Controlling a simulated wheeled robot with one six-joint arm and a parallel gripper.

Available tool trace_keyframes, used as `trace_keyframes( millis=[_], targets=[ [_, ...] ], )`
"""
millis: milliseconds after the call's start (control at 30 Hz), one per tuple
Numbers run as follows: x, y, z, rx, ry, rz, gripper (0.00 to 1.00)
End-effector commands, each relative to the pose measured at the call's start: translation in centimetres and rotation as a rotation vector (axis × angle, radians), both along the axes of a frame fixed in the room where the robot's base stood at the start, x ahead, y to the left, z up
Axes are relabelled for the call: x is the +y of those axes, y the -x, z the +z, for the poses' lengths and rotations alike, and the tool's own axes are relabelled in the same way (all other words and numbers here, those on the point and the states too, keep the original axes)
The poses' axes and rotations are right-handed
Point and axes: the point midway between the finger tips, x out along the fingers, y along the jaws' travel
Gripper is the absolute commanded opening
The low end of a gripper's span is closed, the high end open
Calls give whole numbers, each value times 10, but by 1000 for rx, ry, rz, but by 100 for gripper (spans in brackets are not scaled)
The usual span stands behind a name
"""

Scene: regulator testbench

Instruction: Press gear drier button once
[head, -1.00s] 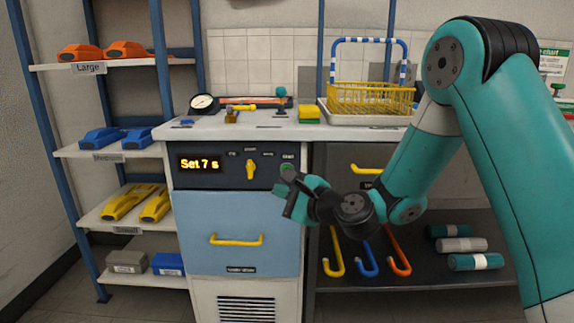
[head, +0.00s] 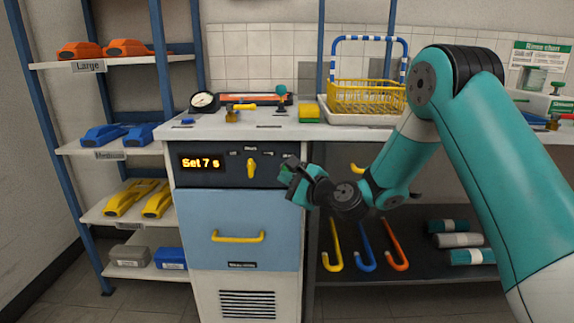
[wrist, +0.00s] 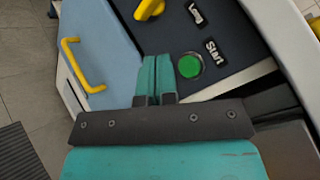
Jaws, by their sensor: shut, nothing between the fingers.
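The gear drier is a cabinet with a dark panel and a blue drawer front (head: 200,205). Its display (head: 200,162) reads "Set 7 s", and a yellow knob (head: 251,167) sits mid-panel. In the wrist view the round green button (wrist: 189,66) lies beside the "Start" label (wrist: 215,52). My gripper (wrist: 158,62) is shut and empty, its teal fingertips just left of the button in that picture. Whether they touch the panel I cannot tell. In the head view my gripper (head: 288,176) is in front of the panel's right end and largely hides the button area.
A yellow drawer handle (head: 238,237) sticks out below the panel. The worktop (head: 220,131) above holds a gauge (head: 204,102), a green-yellow sponge (head: 309,113) and a yellow basket (head: 366,98). Shelves with coloured parts stand left.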

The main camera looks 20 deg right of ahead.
Motion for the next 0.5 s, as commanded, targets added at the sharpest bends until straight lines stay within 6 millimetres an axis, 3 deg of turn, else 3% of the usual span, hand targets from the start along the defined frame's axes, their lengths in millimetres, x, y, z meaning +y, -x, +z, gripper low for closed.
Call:
trace_keyframes(
  millis=[200, 500],
  targets=[
    [-7, -20, 2, 0, 0, -1, 0],
    [-8, -25, 0, 0, 0, 0, 0]
  ],
)
